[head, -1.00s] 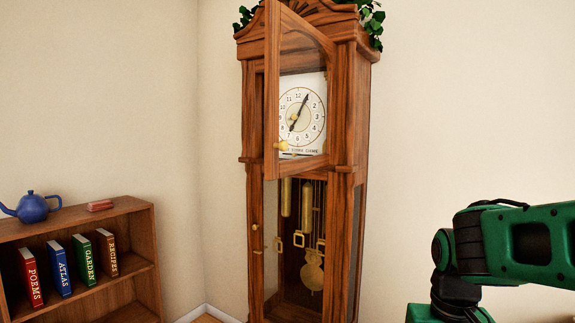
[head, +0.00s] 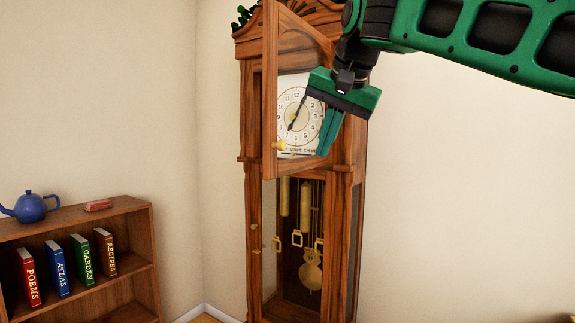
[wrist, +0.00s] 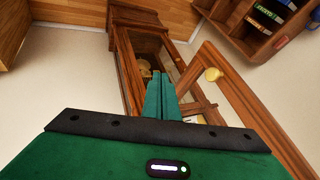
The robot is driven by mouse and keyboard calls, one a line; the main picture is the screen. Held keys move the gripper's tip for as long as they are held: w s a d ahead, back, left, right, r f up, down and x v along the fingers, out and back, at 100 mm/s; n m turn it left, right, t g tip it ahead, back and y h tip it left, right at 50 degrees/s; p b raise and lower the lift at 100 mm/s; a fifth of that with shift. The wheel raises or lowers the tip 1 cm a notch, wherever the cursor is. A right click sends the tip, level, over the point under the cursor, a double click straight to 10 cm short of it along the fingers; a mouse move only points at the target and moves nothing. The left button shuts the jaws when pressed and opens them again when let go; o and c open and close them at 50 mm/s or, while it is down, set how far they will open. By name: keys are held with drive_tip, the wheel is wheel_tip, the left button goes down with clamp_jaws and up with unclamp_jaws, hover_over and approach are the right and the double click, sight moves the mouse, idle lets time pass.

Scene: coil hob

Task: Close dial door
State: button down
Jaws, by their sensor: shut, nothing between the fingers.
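The dial door (head: 270,90) of the tall wooden clock stands open, swung out on its right-hand hinge side, with a small brass knob (head: 279,145) low on its left edge. The white clock dial (head: 293,112) shows behind it. In the wrist view the door frame (wrist: 247,97) runs along the right, with the brass knob (wrist: 213,74) on it. My gripper (head: 324,152) is shut and empty, in front of the clock's upper right part. In the wrist view its closed fingers (wrist: 161,88) point toward the clock body, left of the door.
The lower glazed case (head: 305,240) with brass weights and pendulum is below. A low bookshelf (head: 88,218) with several books, a blue teapot (head: 30,207) and a small red item stands at left. The wall to the right is bare. Leaves hang over the clock top.

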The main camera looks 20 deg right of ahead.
sight(293, 166)
drive_tip(key=w+a+f, duration=0.1)
drive_tip(key=w+f, duration=0.1)
drive_tip(key=w, duration=0.1)
drive_tip(key=w+a+f, duration=0.1)
drive_tip(key=w+f, duration=0.1)
drive_tip(key=w, duration=0.1)
drive_tip(key=w+a+f, duration=0.1)
drive_tip(key=w+f, duration=0.1)
drive_tip(key=w, duration=0.1)
drive_tip(key=shift+w+a, duration=0.15)
drive_tip(key=shift+a, duration=0.05)
idle(0.3)
drive_tip(key=shift+a, duration=0.2)
drive_tip(key=shift+w+d, duration=0.1)
drive_tip(key=shift+d, duration=0.05)
